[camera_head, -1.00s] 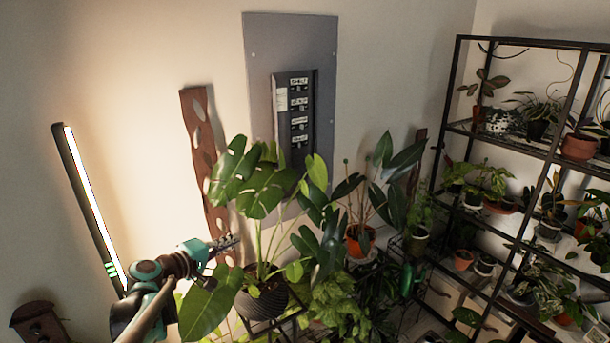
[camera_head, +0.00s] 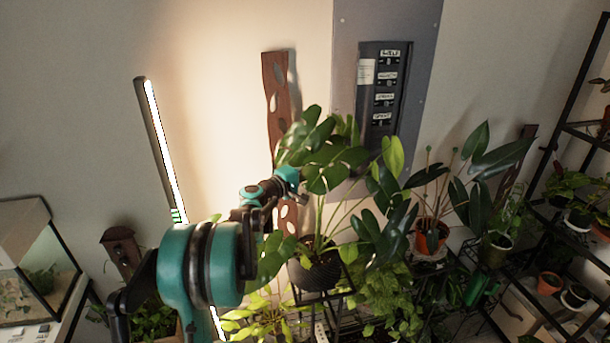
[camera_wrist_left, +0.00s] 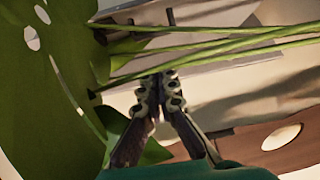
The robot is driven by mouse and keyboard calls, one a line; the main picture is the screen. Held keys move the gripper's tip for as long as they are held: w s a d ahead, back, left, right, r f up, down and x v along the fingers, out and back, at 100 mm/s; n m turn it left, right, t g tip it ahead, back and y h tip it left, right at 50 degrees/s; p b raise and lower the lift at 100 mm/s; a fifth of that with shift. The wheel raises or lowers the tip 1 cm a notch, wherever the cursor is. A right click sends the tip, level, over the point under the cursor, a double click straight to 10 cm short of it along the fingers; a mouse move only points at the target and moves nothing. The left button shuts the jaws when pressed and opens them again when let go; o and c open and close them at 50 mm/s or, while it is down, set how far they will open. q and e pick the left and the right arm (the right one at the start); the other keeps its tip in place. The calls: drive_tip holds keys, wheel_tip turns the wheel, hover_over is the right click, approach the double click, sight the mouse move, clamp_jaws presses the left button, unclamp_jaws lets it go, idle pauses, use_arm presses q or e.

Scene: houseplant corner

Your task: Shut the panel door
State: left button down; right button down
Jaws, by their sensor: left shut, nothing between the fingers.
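A tall grey electrical panel (camera_head: 350,100) is on the wall at upper right of centre in the head view. Its dark recessed face shows a column of labelled switches (camera_head: 385,98) and is uncovered; I cannot make out a separate door leaf. A large-leaved plant (camera_head: 340,170) in a dark pot stands in front of its lower left. My left gripper (camera_wrist_left: 158,85) is shut and empty in the wrist view, among green stems with a large leaf at left. My right gripper is not in view.
A brown board with holes (camera_head: 277,95) hangs left of the panel. A lit tube lamp (camera_head: 163,150) leans further left. A glass tank (camera_head: 35,262) is at far left. More potted plants and a black shelf rack (camera_head: 590,80) stand at right. The wall between lamp and board is bare.

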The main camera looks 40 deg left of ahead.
use_arm(q)
drive_tip(key=shift+w+d, duration=1.35)
drive_tip(key=shift+d, duration=0.3)
drive_tip(key=shift+d, duration=0.1)
